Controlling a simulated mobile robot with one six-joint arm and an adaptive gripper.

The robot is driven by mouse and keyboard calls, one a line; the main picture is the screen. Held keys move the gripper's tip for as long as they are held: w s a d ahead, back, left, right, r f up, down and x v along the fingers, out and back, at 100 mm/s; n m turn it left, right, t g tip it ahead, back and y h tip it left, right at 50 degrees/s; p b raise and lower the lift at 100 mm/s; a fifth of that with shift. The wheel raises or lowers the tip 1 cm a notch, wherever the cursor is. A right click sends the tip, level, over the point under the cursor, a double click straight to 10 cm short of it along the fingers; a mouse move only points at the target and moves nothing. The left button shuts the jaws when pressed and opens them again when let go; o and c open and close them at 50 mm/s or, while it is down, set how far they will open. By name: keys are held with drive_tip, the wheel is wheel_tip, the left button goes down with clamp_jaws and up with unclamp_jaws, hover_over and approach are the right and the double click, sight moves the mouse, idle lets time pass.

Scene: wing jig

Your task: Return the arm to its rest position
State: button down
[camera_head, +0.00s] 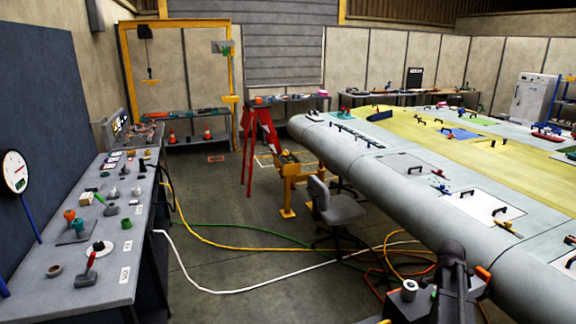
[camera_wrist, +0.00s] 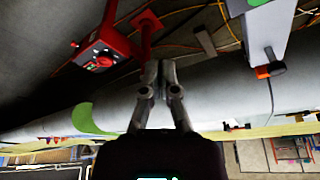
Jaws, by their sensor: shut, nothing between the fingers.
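In the wrist view my gripper (camera_wrist: 158,72) has its two grey fingers together, with nothing between them. It hangs over the dark floor beside the rounded grey edge of the wing (camera_wrist: 40,130). In the head view a dark arm part, which looks like mine, rises at the lower right in front of the wing (camera_head: 345,155). I cannot make out the fingertips there.
The wrist view shows a red stand with a control box (camera_wrist: 100,55) and a grey post (camera_wrist: 262,30) near the fingers. A workbench (camera_head: 50,270) with tools lines the left. A chair (camera_head: 335,210), red stepladder (camera_head: 258,140) and floor cables (camera_head: 220,290) occupy the aisle.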

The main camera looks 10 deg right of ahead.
drive_tip(key=s+a+f+n+y+b, duration=0.1)
drive_tip(key=a+n, duration=0.9)
drive_tip(key=a, duration=1)
drive_tip(key=s+a+f+n+t+y+b, duration=0.1)
drive_tip(key=a+f+n+b, duration=0.3)
drive_tip(key=a+n, duration=0.7)
drive_tip(key=a+f+y, duration=0.1)
drive_tip(key=a, duration=0.8)
drive_tip(key=shift+s+a+n+y, duration=0.25)
drive_tip(key=shift+s+n+y, duration=0.05)
drive_tip(key=shift+s, duration=0.1)
